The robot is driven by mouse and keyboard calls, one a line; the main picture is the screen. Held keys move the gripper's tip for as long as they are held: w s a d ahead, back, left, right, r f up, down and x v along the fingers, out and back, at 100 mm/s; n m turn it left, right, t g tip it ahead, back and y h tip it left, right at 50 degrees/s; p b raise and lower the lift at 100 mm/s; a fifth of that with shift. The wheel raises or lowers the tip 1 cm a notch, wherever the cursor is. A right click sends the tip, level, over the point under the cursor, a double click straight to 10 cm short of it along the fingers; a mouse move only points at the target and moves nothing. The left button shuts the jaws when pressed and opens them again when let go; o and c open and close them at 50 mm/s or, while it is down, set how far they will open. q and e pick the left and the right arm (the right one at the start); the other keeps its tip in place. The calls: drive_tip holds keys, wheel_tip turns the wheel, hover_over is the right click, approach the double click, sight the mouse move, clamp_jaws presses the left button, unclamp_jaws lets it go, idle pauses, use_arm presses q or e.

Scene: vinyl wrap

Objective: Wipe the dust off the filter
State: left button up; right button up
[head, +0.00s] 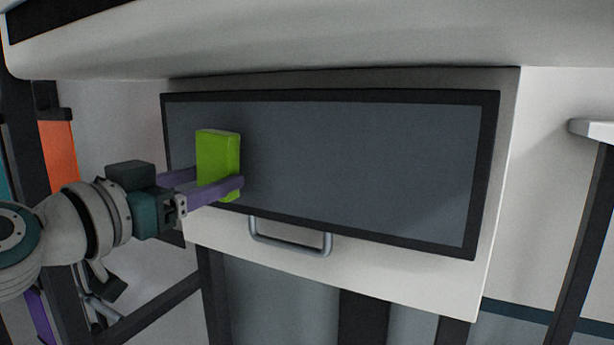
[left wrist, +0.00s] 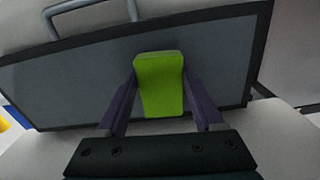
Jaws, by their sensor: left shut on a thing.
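The filter (head: 350,160) is a wide dark grey panel in a black frame, set in a white housing. It also shows in the left wrist view (left wrist: 75,85). My left gripper (head: 215,187) is shut on a bright green block (head: 217,158), with its purple fingers on either side. In the left wrist view the green block (left wrist: 159,80) sits between the fingers, in front of the panel. The block is at the left part of the panel; I cannot tell whether it touches the surface. No separate dust shows clearly. My right gripper is not in view.
A grey metal handle (head: 290,240) sticks out below the panel. A white overhang (head: 300,45) runs above it. Dark frame posts stand at the left, and a white ledge (head: 592,128) is at the far right. The area in front of the panel's middle and right is free.

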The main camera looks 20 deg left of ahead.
sight(270, 176)
use_arm(q)
drive_tip(key=shift+w+d, duration=0.1)
drive_tip(key=shift+w, duration=0.8)
drive_tip(key=shift+s+d, duration=0.15)
drive_tip(key=shift+d, duration=0.7)
drive_tip(key=shift+s+d+p, duration=0.1)
drive_tip(key=shift+d+p, duration=0.85)
drive_tip(key=shift+d, duration=1.35)
drive_tip(key=shift+s+d+p, duration=0.2)
drive_tip(key=shift+d+p, duration=0.7)
drive_tip(key=shift+d, duration=2.4)
drive_tip(key=shift+s+d+p, duration=0.2)
drive_tip(key=shift+d+p, duration=0.6)
drive_tip(key=shift+d, duration=0.8)
drive_tip(key=shift+w+a, duration=0.1)
drive_tip(key=shift+a, duration=0.95)
drive_tip(key=shift+w+a, duration=0.15)
drive_tip(key=shift+a, duration=2.1)
drive_tip(key=shift+w+a+b, duration=0.2)
drive_tip(key=shift+a+b, duration=0.2)
drive_tip(key=shift+a, duration=1.35)
